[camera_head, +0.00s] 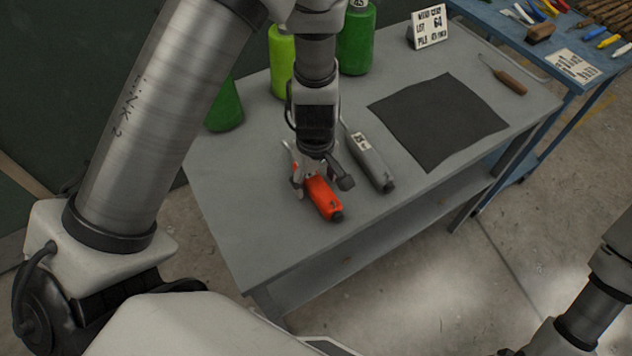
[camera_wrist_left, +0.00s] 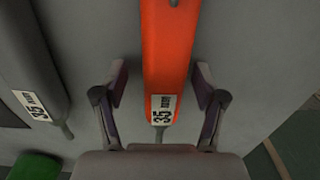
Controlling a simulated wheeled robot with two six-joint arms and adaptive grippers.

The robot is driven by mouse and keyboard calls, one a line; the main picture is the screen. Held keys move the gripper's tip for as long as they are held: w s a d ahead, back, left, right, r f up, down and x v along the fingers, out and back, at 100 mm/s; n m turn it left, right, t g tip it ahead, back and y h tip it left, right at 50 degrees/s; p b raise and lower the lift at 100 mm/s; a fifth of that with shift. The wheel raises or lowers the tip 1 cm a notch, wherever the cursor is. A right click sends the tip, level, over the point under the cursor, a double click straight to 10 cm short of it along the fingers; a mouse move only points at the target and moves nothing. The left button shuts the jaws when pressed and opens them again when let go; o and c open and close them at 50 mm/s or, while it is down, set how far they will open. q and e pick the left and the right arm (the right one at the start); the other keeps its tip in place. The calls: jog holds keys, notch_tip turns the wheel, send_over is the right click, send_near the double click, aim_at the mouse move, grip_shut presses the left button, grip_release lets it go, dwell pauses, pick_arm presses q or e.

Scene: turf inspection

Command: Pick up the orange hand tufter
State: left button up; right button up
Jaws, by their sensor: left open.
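The orange hand tufter (camera_head: 323,197) lies on the grey table (camera_head: 240,236), near its front edge. In the left wrist view the tufter (camera_wrist_left: 168,55) runs lengthwise between the open fingers of my left gripper (camera_wrist_left: 160,95), with a "35 mm" label facing up. There is a gap between the tufter and each finger. In the head view my left gripper (camera_head: 318,182) is right over the tufter and hides part of it. A grey tufter (camera_head: 368,160) with a "35" label lies just right of it, also in the left wrist view (camera_wrist_left: 30,65).
Green bottles or cones (camera_head: 356,40) stand at the back left. A blue table (camera_head: 545,55) with tools stands beyond. The table's front left is clear.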

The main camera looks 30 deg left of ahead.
pick_arm(q)
jog(key=shift+s+r, duration=0.2)
jog(key=shift+c, duration=0.7)
jog(key=shift+s, duration=0.15)
grip_shut()
jog(key=shift+r, duration=0.15)
